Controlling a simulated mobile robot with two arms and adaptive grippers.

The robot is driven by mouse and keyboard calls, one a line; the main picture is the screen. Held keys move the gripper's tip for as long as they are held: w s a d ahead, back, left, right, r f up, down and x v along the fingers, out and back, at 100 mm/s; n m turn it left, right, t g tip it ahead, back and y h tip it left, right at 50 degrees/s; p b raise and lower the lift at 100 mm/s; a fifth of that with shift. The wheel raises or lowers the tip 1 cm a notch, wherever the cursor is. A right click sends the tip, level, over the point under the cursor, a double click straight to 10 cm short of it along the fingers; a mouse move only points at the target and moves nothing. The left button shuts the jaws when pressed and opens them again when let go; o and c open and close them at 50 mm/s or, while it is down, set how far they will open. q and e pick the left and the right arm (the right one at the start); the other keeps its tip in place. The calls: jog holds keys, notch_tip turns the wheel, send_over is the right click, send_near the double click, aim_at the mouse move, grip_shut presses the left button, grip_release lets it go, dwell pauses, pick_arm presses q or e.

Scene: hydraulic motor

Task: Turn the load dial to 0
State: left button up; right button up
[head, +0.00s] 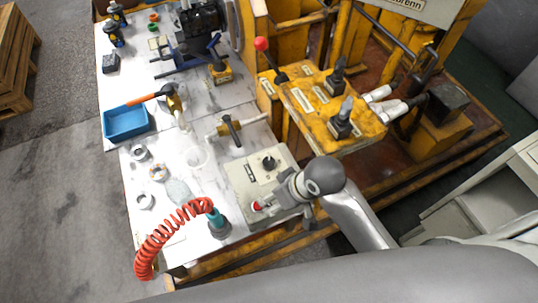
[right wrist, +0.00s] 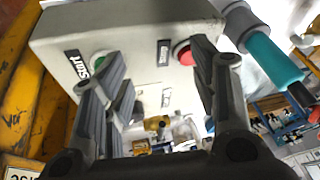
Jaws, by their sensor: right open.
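A pale control box (head: 240,185) sits at the table's right edge in the head view. A black knob (head: 269,162), which looks like the load dial, is on its upper part. My right gripper (head: 272,203) is over the lower part of the box, below the dial and apart from it. In the right wrist view, its open fingers (right wrist: 158,55) are in front of the box face (right wrist: 135,30). A green button (right wrist: 100,62) by a "Start" label and a red button (right wrist: 184,53) show there; the dial cannot be made out. My left gripper is not in view.
A teal fitting with a coiled red hose (head: 170,235) stands left of the box. A blue tray (head: 126,121), a hammer (head: 150,98) and several metal rings lie on the white table. Yellow machinery with levers (head: 330,110) stands behind and to the right.

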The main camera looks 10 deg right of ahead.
aim_at(269, 161)
jog(key=w+a+r+n, duration=0.1)
jog(key=w, duration=0.1)
jog(key=w+a+r+n+g, duration=0.1)
jog(key=w+a, duration=0.1)
jog(key=w+a+r, duration=0.1)
jog(key=shift+w+a+r+n+g, duration=0.1)
jog(key=shift+w+a+n+g, duration=0.1)
jog(key=shift+w+n+g, duration=0.15)
jog(key=w+d+r+g+h, duration=0.2)
jog(key=w+d+r+h, duration=0.1)
jog(key=w+d+r, duration=0.3)
jog(key=f, duration=0.7)
jog(key=w+f+p, duration=0.1)
jog(key=f, duration=0.3)
jog(key=shift+a+f, duration=0.15)
jog(key=shift+a, duration=0.25)
jog(key=c, duration=1)
jog(key=shift+n, duration=0.25)
